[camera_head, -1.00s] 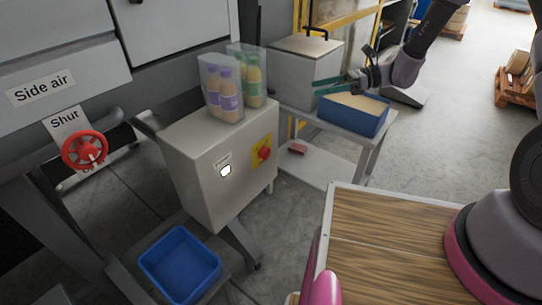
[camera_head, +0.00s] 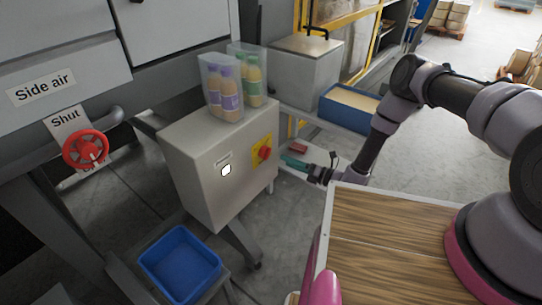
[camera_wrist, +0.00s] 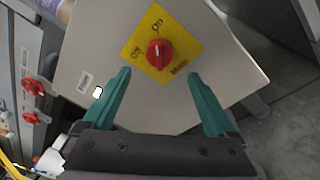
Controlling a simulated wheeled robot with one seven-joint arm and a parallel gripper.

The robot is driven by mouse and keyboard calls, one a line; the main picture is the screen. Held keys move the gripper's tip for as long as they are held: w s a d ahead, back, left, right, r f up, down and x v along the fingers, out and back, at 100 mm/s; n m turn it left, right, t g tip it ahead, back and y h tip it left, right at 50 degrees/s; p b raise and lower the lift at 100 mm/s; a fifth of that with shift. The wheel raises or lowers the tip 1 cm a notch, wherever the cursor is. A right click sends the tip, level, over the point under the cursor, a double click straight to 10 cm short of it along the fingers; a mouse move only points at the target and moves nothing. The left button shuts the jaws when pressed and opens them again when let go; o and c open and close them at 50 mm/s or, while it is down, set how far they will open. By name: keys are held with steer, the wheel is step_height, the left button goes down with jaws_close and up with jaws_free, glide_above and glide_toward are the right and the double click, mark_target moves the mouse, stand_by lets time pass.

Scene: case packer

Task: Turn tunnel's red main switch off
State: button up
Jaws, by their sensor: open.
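The red main switch (camera_head: 264,153) is a round knob on a yellow plate on the front of a grey cabinet (camera_head: 205,170). In the wrist view the red switch (camera_wrist: 159,53) sits on the yellow plate (camera_wrist: 181,41), with "On", "Off" and "Main" lettered around it. A pale mark on the knob points toward the top of the picture, near "On". My gripper (camera_head: 284,160) is just right of the switch in the head view. Its green fingers (camera_wrist: 158,74) are open, one on each side below the switch, apart from it, with nothing between them.
Clear bins of bottles (camera_head: 222,88) stand on the cabinet. A red handwheel (camera_head: 85,150) is at left, and a blue tray (camera_head: 180,264) is below. A side table holds a blue box (camera_head: 349,107) and a grey bin (camera_head: 305,72). The wooden top (camera_head: 385,240) is bare.

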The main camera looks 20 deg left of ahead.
mark_target(266, 153)
steer(key=x, duration=0.8)
steer(key=shift+a, duration=0.15)
steer(key=c, duration=1.4)
